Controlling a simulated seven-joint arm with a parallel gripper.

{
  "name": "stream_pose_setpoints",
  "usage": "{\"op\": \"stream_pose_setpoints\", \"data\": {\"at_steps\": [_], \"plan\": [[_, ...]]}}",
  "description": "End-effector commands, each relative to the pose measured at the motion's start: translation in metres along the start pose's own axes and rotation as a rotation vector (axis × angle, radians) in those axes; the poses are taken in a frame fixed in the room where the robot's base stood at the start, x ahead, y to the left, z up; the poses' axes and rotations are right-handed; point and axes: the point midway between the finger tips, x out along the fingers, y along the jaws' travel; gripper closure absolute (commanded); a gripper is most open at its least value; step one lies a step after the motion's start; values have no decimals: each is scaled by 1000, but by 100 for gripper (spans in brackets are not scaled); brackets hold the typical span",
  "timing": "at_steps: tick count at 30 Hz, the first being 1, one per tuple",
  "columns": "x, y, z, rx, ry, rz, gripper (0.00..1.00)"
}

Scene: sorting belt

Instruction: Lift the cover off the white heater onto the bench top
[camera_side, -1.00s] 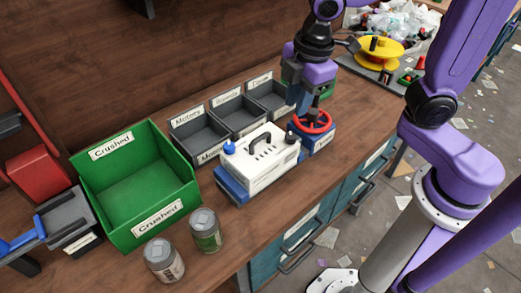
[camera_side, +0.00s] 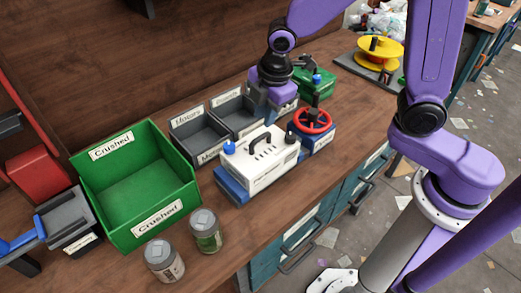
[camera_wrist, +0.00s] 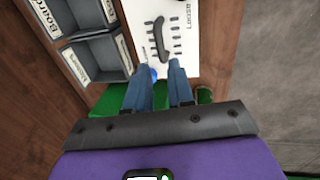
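The white heater cover (camera_side: 265,157) sits on a blue base (camera_side: 231,186) on the wooden bench. It has a black handle on top, dark slots and a blue knob (camera_side: 229,147) at its left end. In the wrist view the white cover (camera_wrist: 179,35), its black handle (camera_wrist: 160,40) and a bit of the blue knob lie just beyond the fingertips. My gripper (camera_wrist: 163,72) is open, its two blue fingers apart with nothing between them. In the side view it is above the right end of the grey bins, behind the cover; its fingertips are hard to make out there.
Grey labelled bins (camera_side: 200,137) stand behind the heater. A large green "Crushed" bin (camera_side: 158,215) is to the left, with two cans (camera_side: 164,260) in front. A red handwheel (camera_side: 312,121) on a blue base stands close to the heater's right. Bare bench lies in front right.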

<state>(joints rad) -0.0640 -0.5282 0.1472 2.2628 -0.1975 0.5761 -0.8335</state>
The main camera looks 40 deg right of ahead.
Motion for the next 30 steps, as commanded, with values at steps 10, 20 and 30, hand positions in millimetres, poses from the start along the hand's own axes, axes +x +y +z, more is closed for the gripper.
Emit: {"op": "stream_pose_setpoints", "data": {"at_steps": [10, 20, 30], "plan": [[43, 0, 1, 2, -2, -2, 77], [66, -1, 3, 1, -2, -4, 77], [97, -1, 4, 0, -1, -1, 77]]}}
